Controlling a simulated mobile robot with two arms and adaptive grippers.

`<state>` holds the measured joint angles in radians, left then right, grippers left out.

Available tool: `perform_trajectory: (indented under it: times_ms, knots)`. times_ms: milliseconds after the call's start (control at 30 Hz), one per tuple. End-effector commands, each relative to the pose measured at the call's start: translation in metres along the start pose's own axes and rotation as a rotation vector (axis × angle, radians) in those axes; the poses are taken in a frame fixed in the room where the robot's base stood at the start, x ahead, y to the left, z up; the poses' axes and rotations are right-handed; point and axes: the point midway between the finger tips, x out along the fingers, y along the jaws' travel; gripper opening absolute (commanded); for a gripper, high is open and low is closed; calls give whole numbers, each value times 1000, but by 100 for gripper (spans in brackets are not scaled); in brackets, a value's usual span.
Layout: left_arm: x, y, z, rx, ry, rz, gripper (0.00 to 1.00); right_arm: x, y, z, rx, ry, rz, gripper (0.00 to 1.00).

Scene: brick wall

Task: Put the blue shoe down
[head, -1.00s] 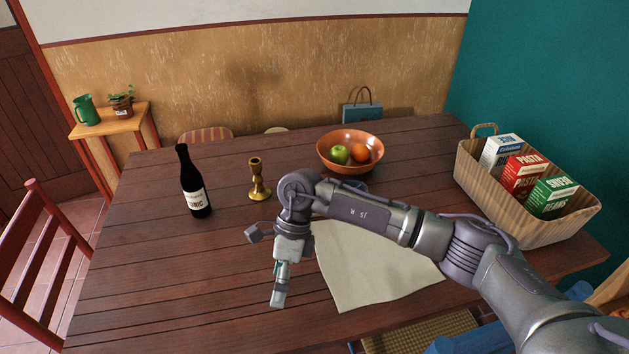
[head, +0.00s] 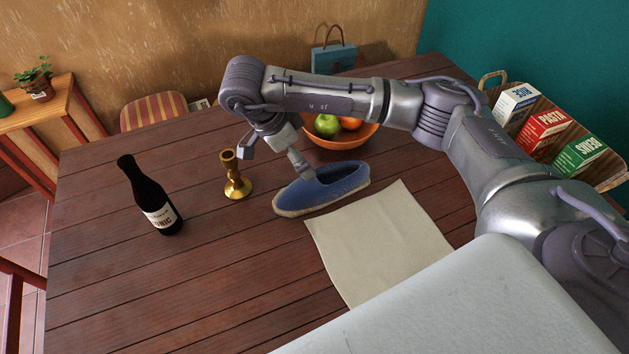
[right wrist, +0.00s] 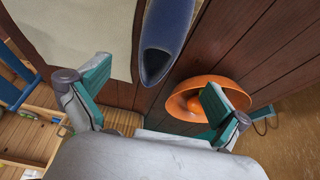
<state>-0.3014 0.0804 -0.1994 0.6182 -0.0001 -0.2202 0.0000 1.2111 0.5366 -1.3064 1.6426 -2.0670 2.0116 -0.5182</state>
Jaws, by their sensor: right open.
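The blue shoe (head: 335,187) with a pale sole shows in the head view on the dark wooden table, between the brass candlestick and the pale cloth. It looks upright on its sole. The shoe (right wrist: 167,38) shows there beyond the fingertips, partly cut off by the top edge, and nothing is gripped. My left gripper is in neither view.
The orange bowl (head: 345,142) of fruit stands close behind the shoe. The candlestick (head: 234,178) and dark bottle (head: 152,205) stand to its left. The cloth (head: 385,240) lies in front. A basket of boxes (head: 482,82) is at the right. The table's front left is clear.

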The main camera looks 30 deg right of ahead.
Motion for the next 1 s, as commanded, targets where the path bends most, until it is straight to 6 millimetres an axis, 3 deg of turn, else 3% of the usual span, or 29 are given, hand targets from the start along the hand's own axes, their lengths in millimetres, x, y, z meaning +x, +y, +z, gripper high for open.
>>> perform_trajectory:
  times_ms: [100, 300, 533, 800, 1000]
  knots:
    - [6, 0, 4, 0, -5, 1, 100, 30, 2, 2, 0, -2, 8, 100]
    - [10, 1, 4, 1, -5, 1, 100, 60, 1, 1, 1, -2, 4, 100]
    - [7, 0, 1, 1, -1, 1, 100, 74, 0, -1, 1, -1, 5, 100]
    - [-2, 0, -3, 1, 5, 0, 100, 113, -2, -2, 1, -1, 5, 100]
    - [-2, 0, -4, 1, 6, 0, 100, 120, -3, -2, 1, -1, 1, 100]
